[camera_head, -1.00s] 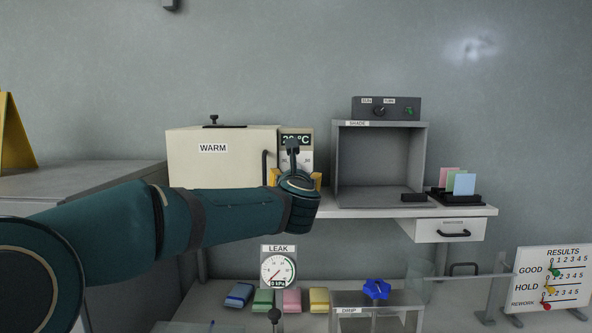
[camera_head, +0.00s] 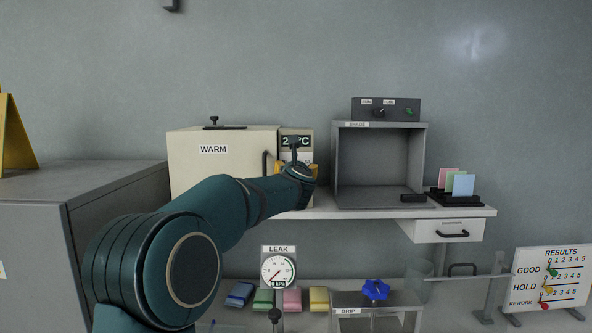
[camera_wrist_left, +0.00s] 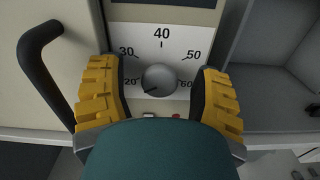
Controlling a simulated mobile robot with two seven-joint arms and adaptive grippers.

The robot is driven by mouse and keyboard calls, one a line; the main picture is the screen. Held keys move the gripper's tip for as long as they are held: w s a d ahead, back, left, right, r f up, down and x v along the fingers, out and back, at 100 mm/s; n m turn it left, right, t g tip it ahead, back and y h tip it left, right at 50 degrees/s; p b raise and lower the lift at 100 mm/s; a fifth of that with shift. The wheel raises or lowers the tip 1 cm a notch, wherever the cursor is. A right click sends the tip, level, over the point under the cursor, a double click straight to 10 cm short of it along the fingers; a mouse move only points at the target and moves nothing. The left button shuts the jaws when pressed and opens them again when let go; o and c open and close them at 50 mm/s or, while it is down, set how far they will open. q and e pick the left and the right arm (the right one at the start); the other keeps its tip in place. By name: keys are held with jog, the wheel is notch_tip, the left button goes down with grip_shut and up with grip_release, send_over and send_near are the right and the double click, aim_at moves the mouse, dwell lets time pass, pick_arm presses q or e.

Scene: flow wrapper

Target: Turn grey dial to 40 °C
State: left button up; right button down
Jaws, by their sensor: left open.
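The grey dial (camera_wrist_left: 160,80) sits on a white scale panel (camera_wrist_left: 180,40) marked 20, 30, 40, 50 and 60. Its dark pointer mark is at the lower left, close to 20. My left gripper (camera_wrist_left: 158,90) is open, with one yellow-padded finger on each side of the dial and a gap to it on both sides. In the head view the left gripper (camera_head: 296,172) is in front of the panel beside the WARM box (camera_head: 200,170) and hides the dial. The temperature display (camera_head: 296,141) above is partly covered by my wrist. My right gripper is not in view.
A dark door handle (camera_wrist_left: 42,70) stands out just left of the gripper. An open grey SHADE box (camera_head: 380,160) is to the right on the same shelf. A LEAK gauge (camera_head: 278,270) and several coloured packs (camera_head: 291,299) are below.

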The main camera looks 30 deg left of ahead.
pick_arm(q)
grip_shut()
jog(key=shift+r+m, duration=0.1)
jog(key=shift+m, duration=0.2)
